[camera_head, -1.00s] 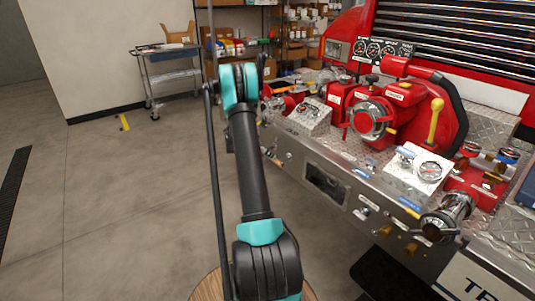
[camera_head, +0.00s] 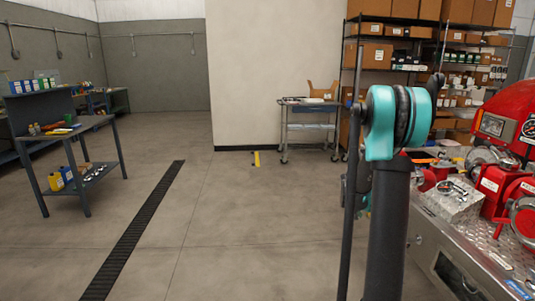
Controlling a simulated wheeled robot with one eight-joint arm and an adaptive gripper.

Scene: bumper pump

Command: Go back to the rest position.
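My arm stands at the right of the view, with a teal and black joint (camera_head: 400,122) at its top and a dark link (camera_head: 388,240) running down out of the picture. I cannot make out my gripper; it is not in view. The red bumper pump (camera_head: 500,190) is at the right edge, partly cut off. It sits on the silver diamond-plate bumper (camera_head: 445,236), just right of my arm. My arm hides part of the bumper's left end.
A grey cart (camera_head: 308,126) stands by the white wall (camera_head: 275,70). Shelves with boxes (camera_head: 405,31) are behind my arm. A dark workbench (camera_head: 72,130) with bottles and tools is at the left. A floor grate (camera_head: 135,230) crosses the open floor (camera_head: 240,240) between.

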